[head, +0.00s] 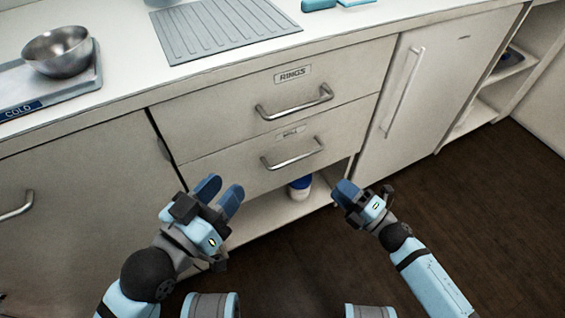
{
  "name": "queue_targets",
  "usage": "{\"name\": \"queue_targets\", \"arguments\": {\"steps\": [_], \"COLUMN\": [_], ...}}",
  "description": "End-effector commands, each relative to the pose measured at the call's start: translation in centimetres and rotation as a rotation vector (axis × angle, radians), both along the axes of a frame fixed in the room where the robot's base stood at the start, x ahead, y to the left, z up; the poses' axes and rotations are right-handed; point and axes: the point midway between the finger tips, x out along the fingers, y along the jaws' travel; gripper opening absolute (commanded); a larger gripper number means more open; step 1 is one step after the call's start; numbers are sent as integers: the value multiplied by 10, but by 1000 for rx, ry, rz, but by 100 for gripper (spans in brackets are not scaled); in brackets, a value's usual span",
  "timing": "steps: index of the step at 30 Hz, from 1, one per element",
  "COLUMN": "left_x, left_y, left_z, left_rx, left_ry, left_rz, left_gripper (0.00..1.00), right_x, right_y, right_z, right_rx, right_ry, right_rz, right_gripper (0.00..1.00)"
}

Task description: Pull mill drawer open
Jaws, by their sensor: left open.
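Two drawers sit one above the other in the cream cabinet. The upper drawer (230,118) is labelled RINGS and has a metal bar handle (295,105). The lower drawer (225,162) has a similar bar handle (292,154) and a small label (290,132) too small to read. Both drawers look closed. I cannot tell from the labels which is the mill drawer. My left gripper (219,194) is open and empty, below and left of the lower handle, apart from it. My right gripper (346,190) is below and right of that handle, touching nothing; its finger gap is hidden.
An open shelf (265,212) under the drawers holds a white container with a blue lid (300,187). A tall door with a vertical handle (403,90) is at right.

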Motion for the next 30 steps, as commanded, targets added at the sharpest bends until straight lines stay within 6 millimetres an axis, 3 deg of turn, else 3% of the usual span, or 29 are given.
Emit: {"name": "queue_targets", "arguments": {"steps": [3, 8, 21, 30], "left_x": [-1, -1, -2, -3], "left_y": [-1, -1, -3, -4], "left_z": [-3, -6, -36, -46], "left_rx": [-8, -3, 40, 61], "left_ry": [-8, 1, 80, 108], "left_rz": [-6, -10, -38, -50], "left_gripper": [43, 43, 43, 43], "right_x": [1, 10, 63, 81], "right_y": [2, 13, 83, 108], "right_z": [-11, -7, 7, 13], "right_rx": [-33, -37, -34, -35], "right_ry": [-33, -42, -40, -35], "right_rz": [23, 28, 26, 25], "right_gripper": [36, 36, 36, 36]}}
